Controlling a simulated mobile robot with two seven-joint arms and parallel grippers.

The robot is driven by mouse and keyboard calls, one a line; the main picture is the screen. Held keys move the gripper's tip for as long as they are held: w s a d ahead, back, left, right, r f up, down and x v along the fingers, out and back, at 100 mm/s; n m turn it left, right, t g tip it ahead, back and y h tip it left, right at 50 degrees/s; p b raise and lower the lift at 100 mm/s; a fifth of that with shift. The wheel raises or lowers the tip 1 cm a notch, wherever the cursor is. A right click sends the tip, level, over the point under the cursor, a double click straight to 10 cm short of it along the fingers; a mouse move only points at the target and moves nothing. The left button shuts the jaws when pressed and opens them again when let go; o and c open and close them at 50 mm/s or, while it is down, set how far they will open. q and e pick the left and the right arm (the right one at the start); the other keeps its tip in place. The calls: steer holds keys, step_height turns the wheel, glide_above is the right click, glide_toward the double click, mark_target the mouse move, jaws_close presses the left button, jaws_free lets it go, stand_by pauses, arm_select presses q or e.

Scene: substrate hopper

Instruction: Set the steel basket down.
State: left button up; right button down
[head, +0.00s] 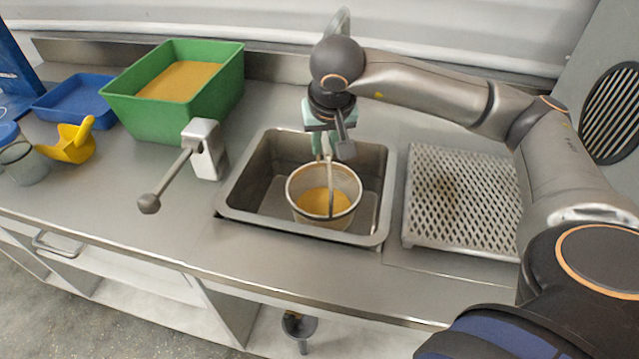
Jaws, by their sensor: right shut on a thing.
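The steel basket (304,184) is a round metal container with yellow-orange grains in its bottom. It hangs or stands upright inside the sink basin (228,202); I cannot tell whether its base touches the sink floor. My right gripper (326,153) points down above the basket, over the sink, and is shut on the basket's upright handle. The gripper partly hides the top of the handle. My left gripper is not in view.
A perforated metal rack (463,198) lies right of the sink. A lever with a round knob (172,180) stands left of it. A green bin of orange grains (150,118), a blue tray (72,97), a yellow scoop (72,146) and a clear cup (24,164) are further left.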

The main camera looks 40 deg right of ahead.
step_height(320, 180, down, 6)
steer(key=shift+f, duration=0.15)
stand_by(0.3)
steer(key=shift+f+b, duration=0.2)
steer(key=shift+b, duration=0.15)
steer(key=c, duration=0.8)
jaws_free()
steer(key=shift+o, duration=0.2)
steer(key=p+v, duration=0.1)
steer(key=v, duration=1.1)
steer(key=shift+r, duration=0.2)
